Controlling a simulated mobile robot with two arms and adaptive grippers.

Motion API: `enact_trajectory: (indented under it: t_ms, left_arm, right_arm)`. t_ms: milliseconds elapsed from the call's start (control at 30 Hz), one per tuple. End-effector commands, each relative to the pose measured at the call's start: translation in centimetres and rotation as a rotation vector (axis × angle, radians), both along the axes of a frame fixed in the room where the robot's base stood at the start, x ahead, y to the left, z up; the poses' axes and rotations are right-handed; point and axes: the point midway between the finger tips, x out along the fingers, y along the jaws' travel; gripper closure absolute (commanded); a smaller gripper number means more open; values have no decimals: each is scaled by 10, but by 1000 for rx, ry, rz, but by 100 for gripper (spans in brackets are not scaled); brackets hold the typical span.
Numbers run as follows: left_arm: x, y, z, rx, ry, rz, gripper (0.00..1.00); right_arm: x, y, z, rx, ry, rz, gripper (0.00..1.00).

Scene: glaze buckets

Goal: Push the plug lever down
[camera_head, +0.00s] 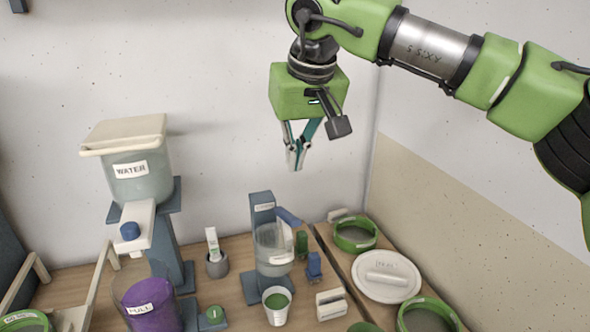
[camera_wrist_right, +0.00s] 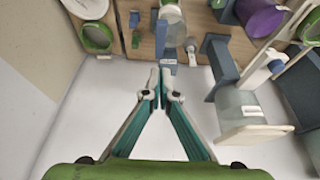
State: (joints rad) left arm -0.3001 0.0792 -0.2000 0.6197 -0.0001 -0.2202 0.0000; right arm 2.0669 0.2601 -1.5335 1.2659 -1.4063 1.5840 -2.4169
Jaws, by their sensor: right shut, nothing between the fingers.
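A slate-blue stand (camera_head: 262,212) holds a clear vessel (camera_head: 272,262) near the middle of the bench. A blue lever (camera_head: 289,217) sticks out from the stand's upper right and slopes down to the right. I take it to be the plug lever. My right gripper (camera_head: 295,167) hangs above and slightly right of the stand, fingers pointing down, shut and empty. It is clear of the lever. In the right wrist view the shut fingertips (camera_wrist_right: 164,80) appear near the labelled top of the stand (camera_wrist_right: 168,65). My left gripper is not in view.
A white cup (camera_head: 277,308) with green contents stands below the vessel. A water tank (camera_head: 138,180) and a purple-filled bucket (camera_head: 150,307) stand at left. A white lid (camera_head: 386,278) and green-rimmed sieves (camera_head: 355,235) lie at right. The air around my right gripper is clear.

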Motion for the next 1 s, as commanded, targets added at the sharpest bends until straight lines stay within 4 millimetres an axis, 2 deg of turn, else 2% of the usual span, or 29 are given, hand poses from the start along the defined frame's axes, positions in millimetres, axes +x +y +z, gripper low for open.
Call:
enact_trajectory:
  t_ms: [367,500,733,1000]
  left_arm:
    - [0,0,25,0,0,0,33]
    - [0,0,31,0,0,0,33]
    - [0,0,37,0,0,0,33]
    - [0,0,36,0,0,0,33]
  right_arm:
    - [27,9,-72,-1,5,1,100]
    - [21,6,-92,-1,3,2,100]
    - [14,4,-110,1,1,0,100]
    - [13,4,-113,1,1,-1,100]
